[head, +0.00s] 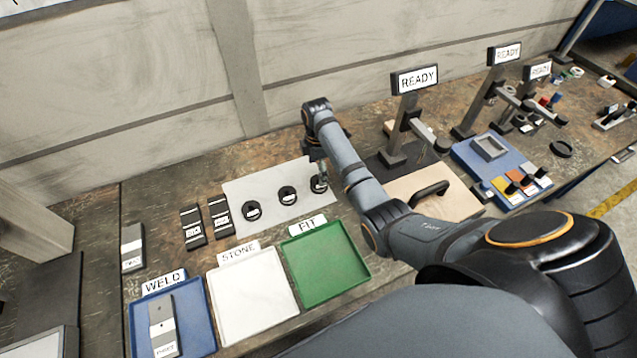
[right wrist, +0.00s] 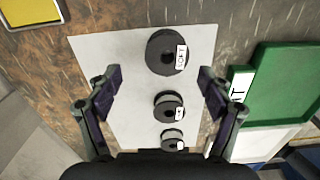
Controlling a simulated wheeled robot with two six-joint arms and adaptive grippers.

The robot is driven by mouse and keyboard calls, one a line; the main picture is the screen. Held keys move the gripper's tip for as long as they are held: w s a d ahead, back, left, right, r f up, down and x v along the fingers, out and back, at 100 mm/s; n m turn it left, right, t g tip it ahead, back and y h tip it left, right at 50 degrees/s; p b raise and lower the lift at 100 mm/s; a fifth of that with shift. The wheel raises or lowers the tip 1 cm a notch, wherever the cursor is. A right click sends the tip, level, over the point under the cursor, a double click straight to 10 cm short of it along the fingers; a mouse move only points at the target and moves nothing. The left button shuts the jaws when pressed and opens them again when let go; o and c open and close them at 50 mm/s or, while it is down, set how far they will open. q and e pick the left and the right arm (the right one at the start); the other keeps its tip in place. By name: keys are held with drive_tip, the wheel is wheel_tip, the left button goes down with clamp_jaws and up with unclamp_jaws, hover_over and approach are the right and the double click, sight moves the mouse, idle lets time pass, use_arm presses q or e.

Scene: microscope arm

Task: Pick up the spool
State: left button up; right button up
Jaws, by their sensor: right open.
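Three dark round spools lie in a row on a white sheet (head: 235,193): a left one (head: 252,211), a middle one (head: 287,196) and a right one (head: 319,184). Each bears a small white label. My right gripper (head: 318,172) is over the right spool and partly hides it. In the right wrist view my right gripper (right wrist: 160,78) is open and empty. The largest-looking spool (right wrist: 160,38) lies beyond and roughly between its fingertips. The other two spools (right wrist: 165,96) (right wrist: 168,133) are lower in that view. My left gripper is out of view.
Blue (head: 197,318), white (head: 228,287) and green (head: 345,247) trays with signs stand along the front edge. Dark labelled blocks (head: 193,227) stand left of the sheet. A tan board with a black handle (head: 430,188) and a READY stand (head: 403,125) are right of my arm.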

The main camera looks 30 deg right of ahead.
drive_tip(key=f, duration=0.2)
drive_tip(key=s+f+p, duration=0.1)
drive_tip(key=f, duration=0.1)
drive_tip(key=shift+s+f, duration=0.1)
drive_tip(key=shift+f, duration=0.4)
drive_tip(key=shift+r, duration=0.1)
drive_tip(key=c, duration=1.3)
drive_tip(key=shift+c, duration=0.2)
drive_tip(key=shift+r, duration=0.1)
